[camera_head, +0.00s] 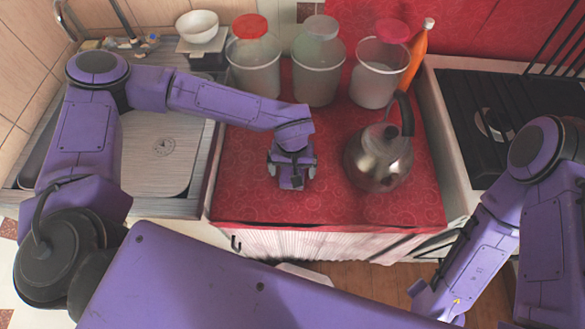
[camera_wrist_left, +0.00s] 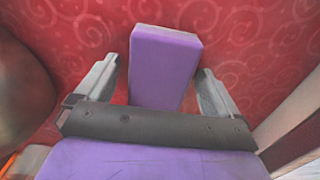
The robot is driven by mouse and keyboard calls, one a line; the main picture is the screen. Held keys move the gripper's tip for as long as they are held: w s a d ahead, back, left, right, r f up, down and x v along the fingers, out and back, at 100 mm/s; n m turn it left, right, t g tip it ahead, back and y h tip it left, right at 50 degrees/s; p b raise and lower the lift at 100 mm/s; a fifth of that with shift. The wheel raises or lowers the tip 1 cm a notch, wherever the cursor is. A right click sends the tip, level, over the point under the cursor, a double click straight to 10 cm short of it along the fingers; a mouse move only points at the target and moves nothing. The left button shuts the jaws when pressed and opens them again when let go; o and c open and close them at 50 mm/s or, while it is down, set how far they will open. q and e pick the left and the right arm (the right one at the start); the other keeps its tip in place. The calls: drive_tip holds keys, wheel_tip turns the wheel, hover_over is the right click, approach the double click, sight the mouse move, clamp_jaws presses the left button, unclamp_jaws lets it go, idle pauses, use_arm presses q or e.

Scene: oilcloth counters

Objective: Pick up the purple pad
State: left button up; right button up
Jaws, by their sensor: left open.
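The purple pad (camera_wrist_left: 163,65) is a flat-faced block on the red patterned cloth in the left wrist view. My left gripper (camera_head: 291,172) is open over the red counter in the head view. In the left wrist view its two grey fingers stand on either side of the pad, with a gap on each side. The near end of the pad is hidden behind the dark gripper body. In the head view the pad is hard to tell from my purple gripper. My right arm shows at the right of the head view, but its gripper is out of view.
A metal kettle (camera_head: 379,157) stands just right of my left gripper. Clear jars with red and grey lids (camera_head: 254,70) and an orange bottle (camera_head: 417,52) stand behind. A white bowl (camera_head: 197,26) is back left. The cloth left and front of the gripper is clear.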

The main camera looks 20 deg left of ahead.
use_arm(q)
drive_tip(key=c, duration=1)
wheel_tip(320, 180, up, 3)
drive_tip(key=shift+w+r, duration=0.1)
drive_tip(key=s+r, duration=0.1)
drive_tip(key=s+d+r, duration=0.1)
drive_tip(key=r, duration=0.1)
drive_tip(key=s+d+r+b, duration=0.1)
drive_tip(key=shift+s+r, duration=0.2)
drive_tip(key=shift+s, duration=0.05)
drive_tip(key=s+d+r, duration=0.1)
drive_tip(key=s, duration=0.2)
drive_tip(key=s+d+r+b, duration=0.1)
drive_tip(key=s+d+r, duration=0.1)
drive_tip(key=s, duration=0.1)
drive_tip(key=s+d+r, duration=0.2)
drive_tip(key=shift+s+d+r, duration=0.2)
drive_tip(key=shift+s, duration=0.2)
